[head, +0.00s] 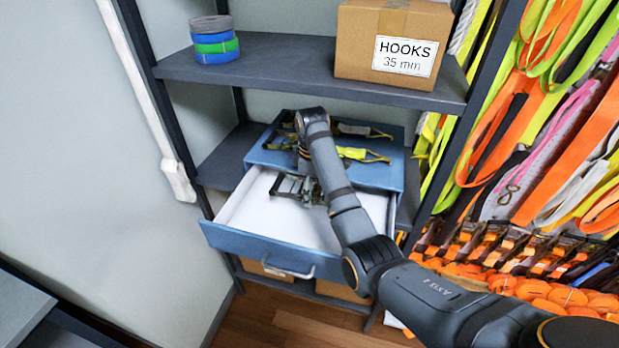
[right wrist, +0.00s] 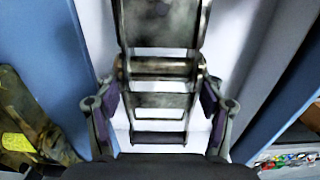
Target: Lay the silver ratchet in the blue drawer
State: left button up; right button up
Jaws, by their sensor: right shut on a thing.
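The blue drawer (head: 262,245) is pulled out, with a white inside and a grey handle on its front. My right gripper (head: 306,176) is over the back part of the drawer, shut on the silver ratchet (head: 287,187). In the right wrist view the ratchet (right wrist: 160,68) is a worn metal frame with crossbars. It stands between the two fingers of my right gripper (right wrist: 160,104), with the white drawer inside behind it. I cannot tell whether it touches the drawer floor. My left gripper is not in view.
Yellow-ended straps (head: 362,154) lie on top of the blue cabinet (head: 388,176). A shelf (head: 290,70) above holds a HOOKS box (head: 395,45) and strap rolls (head: 214,40). Colourful straps (head: 545,130) hang at the right. Part of the drawer's front floor is bare.

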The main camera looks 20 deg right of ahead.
notch_tip(320, 180, down, 3)
jog(key=shift+r, duration=0.1)
jog(key=shift+s+d+f+b, duration=0.15)
jog(key=shift+f+b, duration=0.2)
jog(key=shift+f, duration=0.2)
jog(key=shift+w+f, duration=0.25)
jog(key=shift+f, duration=0.35)
jog(key=shift+s+r, duration=0.1)
jog(key=o, duration=1.9)
jog(key=shift+s+a, duration=0.1)
jog(key=shift+a, duration=0.1)
